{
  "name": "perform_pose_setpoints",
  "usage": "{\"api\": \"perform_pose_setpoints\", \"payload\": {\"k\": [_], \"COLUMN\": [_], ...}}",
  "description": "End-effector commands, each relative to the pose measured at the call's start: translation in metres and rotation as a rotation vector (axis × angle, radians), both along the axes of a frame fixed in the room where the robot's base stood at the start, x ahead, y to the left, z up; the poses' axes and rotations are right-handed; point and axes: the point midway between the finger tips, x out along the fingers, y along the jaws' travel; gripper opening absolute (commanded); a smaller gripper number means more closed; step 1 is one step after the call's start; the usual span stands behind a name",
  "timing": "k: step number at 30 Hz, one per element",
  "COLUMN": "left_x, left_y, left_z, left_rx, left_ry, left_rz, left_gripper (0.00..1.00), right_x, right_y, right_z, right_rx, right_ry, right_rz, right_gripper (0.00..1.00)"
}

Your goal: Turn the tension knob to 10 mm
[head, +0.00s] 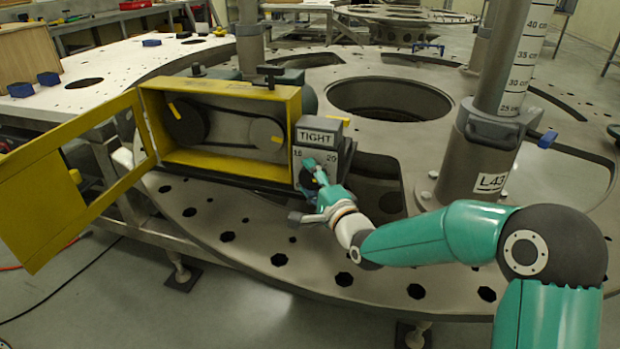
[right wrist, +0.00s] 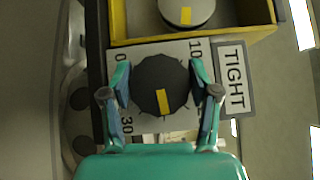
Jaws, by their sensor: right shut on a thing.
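The tension knob (right wrist: 160,78) is a dark, round knob with a yellow pointer mark, set on a pale dial plate (right wrist: 183,52). In the right wrist view the mark points down, between the 30 at lower left and the lower right corner, where the gripper hides the plate. The 10 is at upper right and the 0 at upper left. My right gripper (right wrist: 161,86) is shut on the knob, one finger on each side. In the head view my right gripper (head: 319,180) covers most of the dial, below the TIGHT sign (head: 316,137). My left gripper is not in view.
A yellow belt housing (head: 222,96) stands left of the dial, its yellow door (head: 62,185) swung open to the left. A grey post (head: 497,85) with a centimetre scale and an L43 label stands at right. The turret plate (head: 250,215) has several holes.

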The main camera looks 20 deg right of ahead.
Motion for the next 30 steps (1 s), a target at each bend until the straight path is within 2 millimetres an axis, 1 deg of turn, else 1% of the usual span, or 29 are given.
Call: {"api": "perform_pose_setpoints", "payload": {"k": [8, 11, 14, 20, 23, 30], "left_x": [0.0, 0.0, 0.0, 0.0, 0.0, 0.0], "left_y": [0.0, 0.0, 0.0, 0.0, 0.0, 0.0], "left_z": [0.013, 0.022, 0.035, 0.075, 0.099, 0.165], "left_rx": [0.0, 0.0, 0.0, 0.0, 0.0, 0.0], "left_ry": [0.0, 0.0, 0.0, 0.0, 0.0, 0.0], "left_rz": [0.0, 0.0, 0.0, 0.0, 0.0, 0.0], "left_gripper": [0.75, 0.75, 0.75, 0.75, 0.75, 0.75], "right_x": [0.0, 0.0, 0.0, -0.001, -0.001, -0.002], "right_y": [0.0, 0.001, 0.001, 0.002, 0.002, 0.003], "right_z": [0.0, 0.001, 0.003, 0.005, 0.006, 0.007], "right_rx": [-0.155, -0.23, -0.309, -0.46, -0.53, -0.695], "right_ry": [0.115, 0.165, 0.22, 0.328, 0.377, 0.489], "right_rz": [0.001, 0.003, 0.004, 0.006, 0.007, 0.009], "right_gripper": [0.26, 0.26, 0.26, 0.26, 0.26, 0.26]}}
